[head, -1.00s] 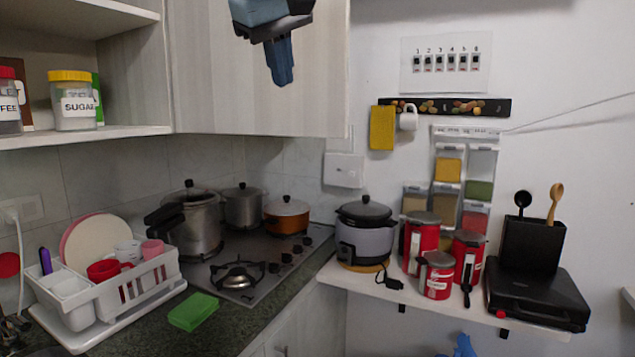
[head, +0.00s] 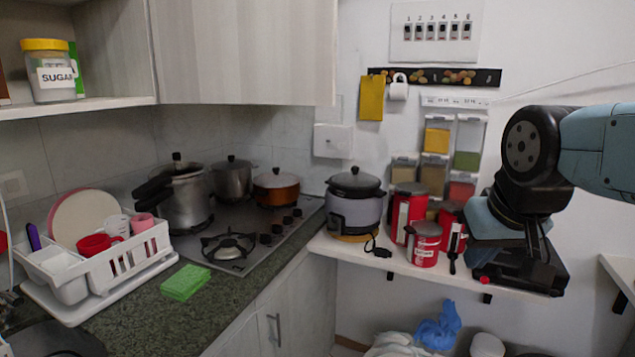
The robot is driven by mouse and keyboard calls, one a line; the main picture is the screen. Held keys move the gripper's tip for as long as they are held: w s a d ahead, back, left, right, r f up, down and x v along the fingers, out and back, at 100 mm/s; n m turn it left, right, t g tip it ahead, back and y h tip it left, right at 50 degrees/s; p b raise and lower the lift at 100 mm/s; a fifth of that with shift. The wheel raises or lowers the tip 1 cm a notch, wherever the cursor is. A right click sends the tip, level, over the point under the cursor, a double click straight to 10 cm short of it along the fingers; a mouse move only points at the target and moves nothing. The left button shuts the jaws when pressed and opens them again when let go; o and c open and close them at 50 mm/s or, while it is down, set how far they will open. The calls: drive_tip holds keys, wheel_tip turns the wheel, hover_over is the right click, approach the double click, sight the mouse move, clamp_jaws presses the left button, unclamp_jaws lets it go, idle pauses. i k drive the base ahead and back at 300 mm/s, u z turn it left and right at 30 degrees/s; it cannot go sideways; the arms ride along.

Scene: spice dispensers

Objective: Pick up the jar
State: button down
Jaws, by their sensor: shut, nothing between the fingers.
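A clear jar labelled SUGAR with a yellow lid (head: 50,72) stands upright on the open upper shelf at the far left. Several red canisters stand on the white wall shelf: a small front one (head: 424,245), a taller one behind it (head: 402,212), and one to its right (head: 451,226), partly hidden. My gripper (head: 541,252) hangs from my blue arm at the right, pointing down in front of the black appliance. Its fingers are together and dark against the appliance, with nothing held. It is right of the red canisters and far from the sugar jar.
A rice cooker (head: 355,207) stands left of the canisters. The black appliance (head: 515,275) fills the shelf's right end. Wall dispensers (head: 437,142) hang above. Pots (head: 182,200) stand around the stove, left of which is a dish rack (head: 115,262).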

sight(50, 77)
drive_tip(key=z, duration=0.65)
drive_tip(key=i, duration=0.1)
drive_tip(key=u, duration=2.8)
drive_tip(key=k, duration=0.85)
drive_tip(key=u, duration=0.2)
drive_tip(key=i, duration=0.6)
drive_tip(key=z, duration=0.05)
